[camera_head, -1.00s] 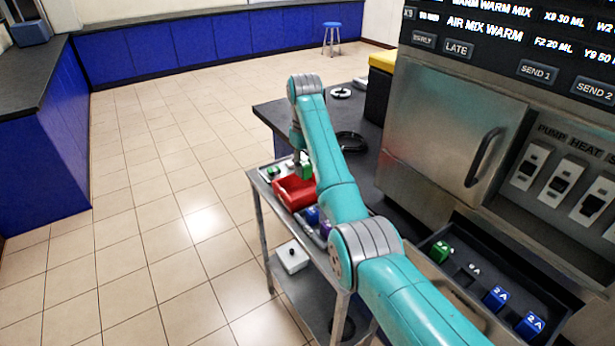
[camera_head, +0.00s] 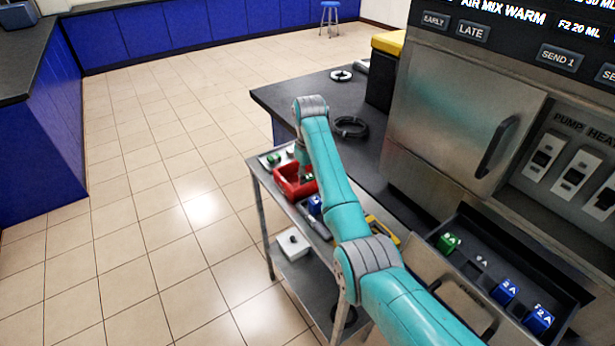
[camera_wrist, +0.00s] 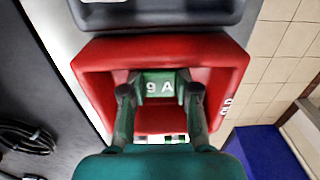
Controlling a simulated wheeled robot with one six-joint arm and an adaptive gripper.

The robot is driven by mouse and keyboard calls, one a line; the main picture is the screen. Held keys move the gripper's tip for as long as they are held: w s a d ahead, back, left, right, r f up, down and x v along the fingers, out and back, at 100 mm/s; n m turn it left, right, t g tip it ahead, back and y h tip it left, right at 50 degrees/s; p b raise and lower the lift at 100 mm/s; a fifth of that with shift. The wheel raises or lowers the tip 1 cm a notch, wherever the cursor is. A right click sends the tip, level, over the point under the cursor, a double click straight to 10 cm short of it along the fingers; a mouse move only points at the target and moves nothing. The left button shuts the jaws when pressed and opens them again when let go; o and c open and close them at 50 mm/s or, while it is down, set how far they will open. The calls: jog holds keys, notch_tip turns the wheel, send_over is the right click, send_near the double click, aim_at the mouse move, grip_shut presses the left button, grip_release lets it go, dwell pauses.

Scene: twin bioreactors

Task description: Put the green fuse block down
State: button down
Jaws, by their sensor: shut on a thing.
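The green fuse block (camera_wrist: 160,88), marked "9 A", is between the two fingers of my gripper (camera_wrist: 160,98) in the wrist view. My gripper is shut on it. The block is inside or just over the red bin (camera_wrist: 91,84); I cannot tell whether it touches the bin floor. In the head view the red bin (camera_head: 283,181) stands on the metal cart, with my gripper (camera_head: 306,176) lowered at it and mostly hidden by my arm. Another green fuse block (camera_head: 448,242) sits in the open drawer at the right.
The cart (camera_head: 265,180) also bears blue and yellow items. The drawer holds blue "2 A" blocks (camera_head: 505,291). A black cable coil (camera_head: 351,127) lies on the dark counter (camera_head: 300,95). A white box (camera_head: 293,242) is on the lower shelf. The tiled floor at left is clear.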

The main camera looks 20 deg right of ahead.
jog(key=c, duration=0.9)
grip_release()
jog(key=shift+o, duration=0.2)
